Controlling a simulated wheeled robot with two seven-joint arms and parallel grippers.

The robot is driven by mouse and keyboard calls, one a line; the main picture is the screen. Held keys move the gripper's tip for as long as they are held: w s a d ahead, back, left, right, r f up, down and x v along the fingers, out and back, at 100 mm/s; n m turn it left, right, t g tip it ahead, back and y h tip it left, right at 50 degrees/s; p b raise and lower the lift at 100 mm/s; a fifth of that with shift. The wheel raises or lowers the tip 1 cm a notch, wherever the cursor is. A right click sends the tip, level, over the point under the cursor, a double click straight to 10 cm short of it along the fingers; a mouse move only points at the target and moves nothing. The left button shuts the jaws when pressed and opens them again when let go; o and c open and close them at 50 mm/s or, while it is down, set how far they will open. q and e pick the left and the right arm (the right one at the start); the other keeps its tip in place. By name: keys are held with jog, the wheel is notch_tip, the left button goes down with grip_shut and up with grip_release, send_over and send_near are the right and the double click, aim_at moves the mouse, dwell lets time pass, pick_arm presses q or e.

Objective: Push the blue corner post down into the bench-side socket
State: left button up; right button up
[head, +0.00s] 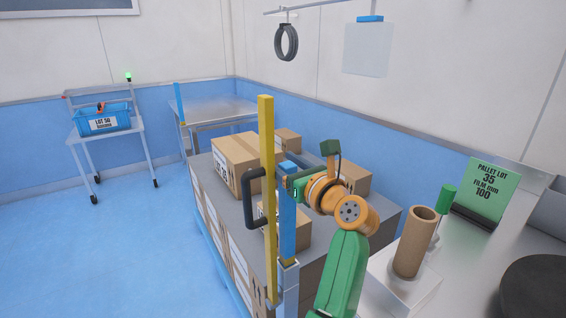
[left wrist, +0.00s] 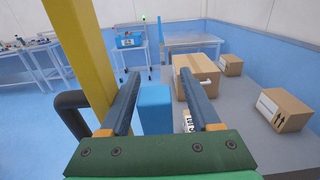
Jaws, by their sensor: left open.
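The blue corner post (head: 288,232) stands upright beside the pallet, its lower end at a pale metal socket (head: 289,275). I cannot tell how deep it sits. In the left wrist view the top of the blue post (left wrist: 155,108) shows between my fingers. My left gripper (head: 291,186) is at the upper part of the post, with its jaws open on either side of it; the open fingers show in the left wrist view (left wrist: 160,105). I cannot tell whether they touch it. My right gripper is not in view.
A yellow post (head: 266,140) with a black handle (head: 250,195) stands close left of the blue post. Cartons (head: 236,165) lie on the grey pallet load behind. A bench (head: 460,265) with a cardboard tube (head: 414,243) and green sign (head: 487,192) is right. Floor at left is clear.

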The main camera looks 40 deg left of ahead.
aim_at(294, 171)
pick_arm(q)
jog(key=shift+f, duration=0.1)
jog(key=b+v, duration=0.2)
jog(key=v, duration=0.5)
jog(key=shift+d, duration=0.1)
dwell(0.3)
